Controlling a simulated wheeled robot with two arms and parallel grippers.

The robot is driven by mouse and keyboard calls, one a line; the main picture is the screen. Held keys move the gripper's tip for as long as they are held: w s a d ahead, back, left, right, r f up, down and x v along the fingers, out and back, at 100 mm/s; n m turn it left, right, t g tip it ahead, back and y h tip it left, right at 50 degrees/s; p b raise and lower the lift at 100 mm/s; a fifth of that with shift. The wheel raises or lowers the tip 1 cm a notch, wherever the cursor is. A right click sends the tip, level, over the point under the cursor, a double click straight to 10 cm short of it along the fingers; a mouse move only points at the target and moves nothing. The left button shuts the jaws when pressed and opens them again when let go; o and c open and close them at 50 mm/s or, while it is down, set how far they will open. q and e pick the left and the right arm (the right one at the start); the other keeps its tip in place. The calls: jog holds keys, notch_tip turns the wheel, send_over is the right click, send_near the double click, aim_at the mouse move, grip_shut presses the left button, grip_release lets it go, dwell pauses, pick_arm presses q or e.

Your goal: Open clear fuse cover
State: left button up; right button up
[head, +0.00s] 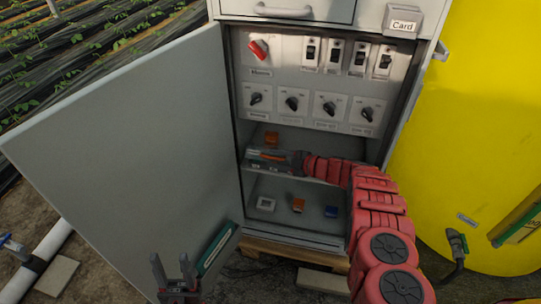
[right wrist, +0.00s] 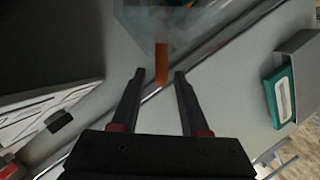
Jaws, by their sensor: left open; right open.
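A clear, pale see-through cover (right wrist: 178,22) shows at the top of the right wrist view, blurred and close. An orange strip (right wrist: 161,64) hangs below it, in line with the gap between my right fingertips. My right gripper (right wrist: 159,73) is open; I cannot tell whether it touches the strip. In the head view my right gripper (head: 266,156) reaches into the cabinet at the middle shelf, just below an orange piece (head: 271,138). The clear cover is hard to make out there. My left gripper (head: 170,262) is open and empty, low in front of the cabinet door.
The cabinet door (head: 130,140) stands wide open at the left. Switches (head: 335,55) and rotary knobs (head: 292,103) line the panel above my right arm. A pale block (head: 265,204), an orange block (head: 298,205) and a blue block (head: 331,211) sit below. A yellow tank (head: 470,130) stands right.

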jog(key=p+v, duration=0.4)
jog(key=v, duration=1.1)
jog(key=shift+s+d, duration=0.1)
jog(key=shift+s, duration=0.05)
